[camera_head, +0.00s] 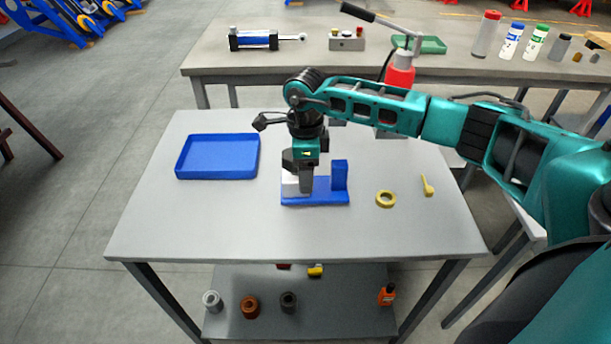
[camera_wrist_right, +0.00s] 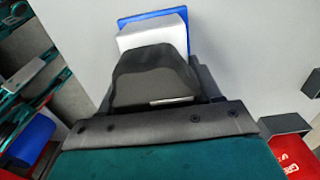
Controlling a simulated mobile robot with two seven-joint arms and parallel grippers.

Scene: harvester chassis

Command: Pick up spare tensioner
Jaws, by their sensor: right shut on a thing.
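My right gripper (camera_head: 305,190) points down at the left part of a blue holder (camera_head: 318,198) on the grey table. It is shut on a white block (camera_head: 289,186), which I take to be the spare tensioner. Much of the block is hidden behind the gripper. In the right wrist view the white block (camera_wrist_right: 152,36) shows just beyond the dark gripper fingers (camera_wrist_right: 152,75), with a blue part (camera_wrist_right: 150,15) behind it. I cannot tell whether the block touches the holder. My left gripper is not in view.
An empty blue tray (camera_head: 217,157) lies left on the table. A yellow ring (camera_head: 385,198) and a small yellow part (camera_head: 427,185) lie right of the holder. Several items stand on the back bench (camera_head: 215,62) and lower shelf (camera_head: 345,320). The table's front is clear.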

